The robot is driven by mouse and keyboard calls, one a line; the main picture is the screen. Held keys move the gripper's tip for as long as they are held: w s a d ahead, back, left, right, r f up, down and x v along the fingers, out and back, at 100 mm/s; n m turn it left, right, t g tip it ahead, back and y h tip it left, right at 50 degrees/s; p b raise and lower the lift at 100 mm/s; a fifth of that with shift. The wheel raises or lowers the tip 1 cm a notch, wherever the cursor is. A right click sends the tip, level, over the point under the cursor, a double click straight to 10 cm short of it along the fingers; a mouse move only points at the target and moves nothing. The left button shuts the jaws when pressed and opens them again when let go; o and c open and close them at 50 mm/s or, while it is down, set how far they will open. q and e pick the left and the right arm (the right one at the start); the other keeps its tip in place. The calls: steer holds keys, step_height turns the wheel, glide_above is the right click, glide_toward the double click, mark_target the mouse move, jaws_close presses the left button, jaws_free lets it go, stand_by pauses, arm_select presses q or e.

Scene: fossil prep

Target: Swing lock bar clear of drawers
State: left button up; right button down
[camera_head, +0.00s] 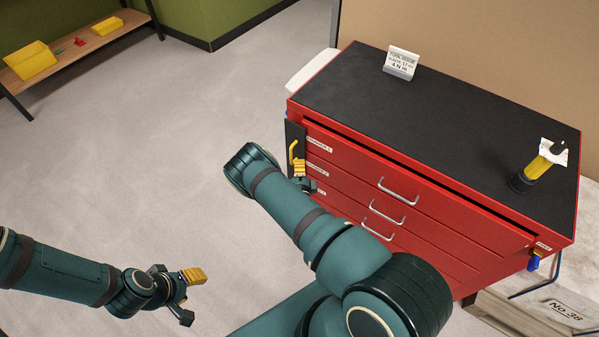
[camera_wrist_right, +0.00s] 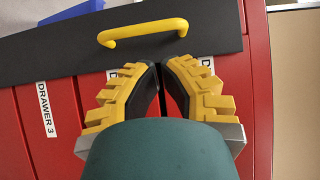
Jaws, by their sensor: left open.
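The lock bar (camera_head: 290,136) is a black upright strip along the left edge of the red drawer cabinet (camera_head: 440,215), over the drawers' left ends. Its yellow handle (camera_head: 292,154) sticks out. In the right wrist view the bar (camera_wrist_right: 215,30) crosses the top of the picture, with the handle (camera_wrist_right: 143,32) just beyond my fingertips. My right gripper (camera_wrist_right: 161,62) has its yellow-padded fingertips nearly together with nothing held, apart from the handle. In the head view my right gripper (camera_head: 306,182) is partly hidden by its arm. My left gripper (camera_head: 190,297) is open and empty over the floor.
The cabinet's black top holds a small sign (camera_head: 401,63) and a yellow-black tool (camera_head: 535,170). Three drawers have silver handles. A blue padlock-like item (camera_head: 533,262) hangs at the right front. A shelf with yellow bins (camera_head: 30,62) stands far left. Floor between is clear.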

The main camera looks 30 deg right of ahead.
mark_target(299, 148)
steer(key=b+x, duration=0.1)
steer(key=x, duration=0.4)
steer(key=shift+w+d, duration=0.2)
steer(key=shift+w, duration=0.1)
steer(key=shift+a, duration=0.1)
